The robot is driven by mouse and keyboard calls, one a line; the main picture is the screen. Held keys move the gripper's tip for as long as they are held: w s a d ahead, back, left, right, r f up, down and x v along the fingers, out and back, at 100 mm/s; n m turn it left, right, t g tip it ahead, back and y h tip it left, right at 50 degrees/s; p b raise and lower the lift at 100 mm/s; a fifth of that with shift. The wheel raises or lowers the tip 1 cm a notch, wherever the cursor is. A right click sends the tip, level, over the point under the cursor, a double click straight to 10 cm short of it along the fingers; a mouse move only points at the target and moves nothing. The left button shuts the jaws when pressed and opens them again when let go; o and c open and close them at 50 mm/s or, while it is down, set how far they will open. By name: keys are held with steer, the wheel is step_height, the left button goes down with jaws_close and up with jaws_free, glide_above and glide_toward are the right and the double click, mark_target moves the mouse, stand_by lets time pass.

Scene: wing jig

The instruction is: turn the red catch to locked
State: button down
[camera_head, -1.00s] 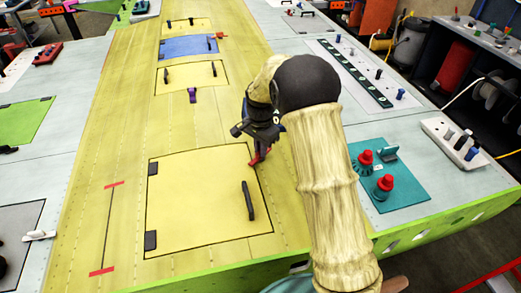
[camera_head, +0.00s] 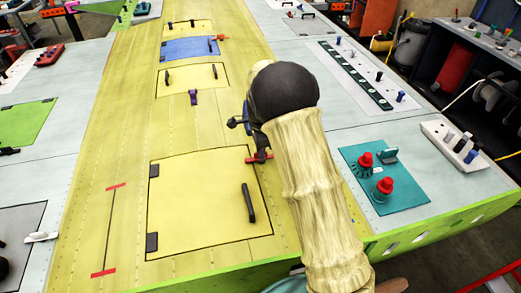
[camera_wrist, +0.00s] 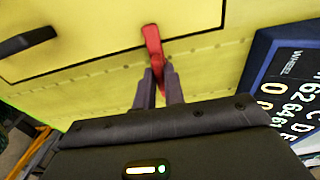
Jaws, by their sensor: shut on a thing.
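The red catch (camera_head: 256,159) sits at the upper right edge of the large yellow panel (camera_head: 195,205). In the head view it lies nearly crosswise, with its left end over the panel's edge. In the wrist view the catch (camera_wrist: 153,42) crosses the panel's dark outline, its far end on the panel. My gripper (camera_head: 261,153) is shut on the red catch. The wrist view shows both fingers (camera_wrist: 159,82) closed about its near part. My arm hides part of the surface to the right of the catch.
A black handle (camera_head: 248,202) stands on the panel; it also shows in the wrist view (camera_wrist: 27,41). A dark blue-edged plate with white lettering (camera_wrist: 287,85) is close on the right. A teal plate with red knobs (camera_head: 384,185) lies right of my arm.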

steer(key=shift+w+r, duration=0.1)
steer(key=c, duration=1.5)
jaws_free()
step_height(320, 180, up, 17)
steer(key=b, duration=0.3)
steer(key=shift+r+b, duration=0.15)
steer(key=shift+b, duration=0.15)
steer(key=shift+d, duration=0.1)
